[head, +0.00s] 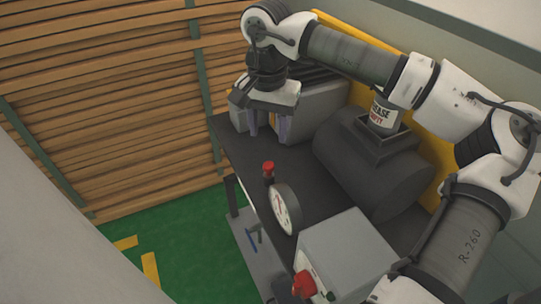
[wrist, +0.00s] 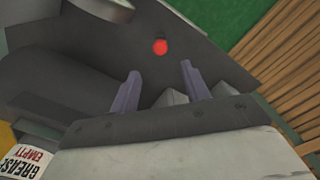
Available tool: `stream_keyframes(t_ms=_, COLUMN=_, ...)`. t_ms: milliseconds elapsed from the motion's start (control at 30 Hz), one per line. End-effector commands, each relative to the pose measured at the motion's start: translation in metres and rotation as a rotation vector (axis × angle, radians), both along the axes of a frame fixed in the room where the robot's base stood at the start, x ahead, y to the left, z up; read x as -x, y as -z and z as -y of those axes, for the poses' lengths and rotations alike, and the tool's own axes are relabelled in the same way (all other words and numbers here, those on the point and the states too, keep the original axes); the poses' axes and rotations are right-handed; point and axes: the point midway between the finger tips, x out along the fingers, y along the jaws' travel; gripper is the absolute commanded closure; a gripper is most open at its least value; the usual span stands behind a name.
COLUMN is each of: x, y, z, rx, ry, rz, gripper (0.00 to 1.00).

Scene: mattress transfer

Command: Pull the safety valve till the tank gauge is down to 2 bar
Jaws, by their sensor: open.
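The safety valve's red knob (head: 268,166) stands on a short dark stem beside the gauge. It also shows as a red disc in the wrist view (wrist: 160,46). The round tank gauge (head: 286,208) has a white face turned to the lower left; its reading is too small to tell. The dark tank (head: 372,165) lies on the bench to the right. My gripper (head: 268,139) is open and empty, above and behind the red knob. In the wrist view its two purple fingers (wrist: 160,70) point toward the knob, apart from it.
A grey box (head: 345,250) with a red knob (head: 304,284) stands at the front of the dark bench (head: 235,150). A grease can (head: 384,113) sits in a holder on the tank. Grey machinery (head: 318,105) stands near my gripper. Slatted wood (head: 110,100) borders the green floor (head: 185,235).

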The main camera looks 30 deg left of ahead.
Motion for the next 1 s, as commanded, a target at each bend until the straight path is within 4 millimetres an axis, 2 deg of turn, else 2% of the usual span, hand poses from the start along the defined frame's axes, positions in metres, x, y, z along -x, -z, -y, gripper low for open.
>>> stream_keyframes(t_ms=200, x=0.001, y=0.046, z=0.000, rx=0.000, ry=-0.002, rz=-0.004, gripper=0.54)
stream_keyframes(t_ms=433, x=0.001, y=0.083, z=0.000, rx=-0.001, ry=0.000, rz=-0.003, gripper=0.54)
stream_keyframes(t_ms=600, x=0.001, y=0.094, z=0.000, rx=-0.001, ry=0.000, rz=-0.001, gripper=0.54)
stream_keyframes(t_ms=867, x=0.000, y=0.096, z=0.000, rx=-0.002, ry=0.000, rz=-0.001, gripper=0.54)
stream_keyframes(t_ms=900, x=0.000, y=0.096, z=0.000, rx=-0.002, ry=0.000, rz=-0.001, gripper=0.55)
stream_keyframes(t_ms=1000, x=0.000, y=0.096, z=0.000, rx=-0.002, ry=0.000, rz=-0.001, gripper=0.68)
